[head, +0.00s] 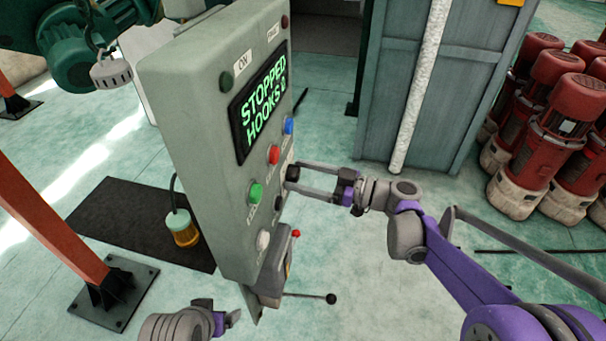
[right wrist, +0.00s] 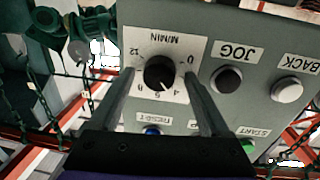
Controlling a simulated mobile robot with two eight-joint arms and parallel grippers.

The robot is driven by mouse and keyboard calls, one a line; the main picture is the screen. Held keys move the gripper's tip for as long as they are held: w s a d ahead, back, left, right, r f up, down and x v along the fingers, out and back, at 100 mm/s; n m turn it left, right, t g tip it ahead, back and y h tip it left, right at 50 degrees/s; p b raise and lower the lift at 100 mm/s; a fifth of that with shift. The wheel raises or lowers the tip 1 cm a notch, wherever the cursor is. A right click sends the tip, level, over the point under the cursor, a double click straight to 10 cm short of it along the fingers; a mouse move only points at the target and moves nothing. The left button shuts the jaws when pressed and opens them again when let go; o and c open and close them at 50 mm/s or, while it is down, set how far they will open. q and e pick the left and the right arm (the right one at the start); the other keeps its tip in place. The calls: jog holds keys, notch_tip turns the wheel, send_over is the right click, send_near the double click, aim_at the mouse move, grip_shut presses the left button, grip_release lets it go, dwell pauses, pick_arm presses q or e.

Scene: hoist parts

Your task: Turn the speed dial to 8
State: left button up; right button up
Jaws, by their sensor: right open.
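The speed dial (right wrist: 159,73) is a black knob on a white plate marked M/MIN, upside down in the right wrist view, with 0, 4, 8 and 12 around it. A small light mark on the knob seems to lie near the 4 to 6 side, but it is too small to read surely. My right gripper (head: 293,176) is open at the panel, its fingers on either side of the dial; I cannot tell whether they touch it. My left gripper (head: 226,318) is low at the bottom of the head view, away from the panel face; its jaws are unclear.
Red (head: 273,155), green (head: 255,193) and blue (head: 288,125) buttons sit close by. A black JOG button (right wrist: 226,79) and white BACK button (right wrist: 287,89) adjoin the dial. Red motors (head: 550,120) stand right.

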grip_shut()
dwell(0.3)
jog(key=shift+m, duration=0.4)
jog(key=m, duration=0.3)
jog(key=shift+m, duration=0.3)
jog(key=m, duration=0.3)
jog(key=shift+w+m+g+h, duration=0.1)
jog(key=shift+m+g+h, duration=0.2)
jog(key=m, duration=0.3)
jog(key=shift+w+m+g+b, duration=0.1)
jog(key=shift+m+g+b, duration=0.35)
jog(key=shift+m, duration=1.45)
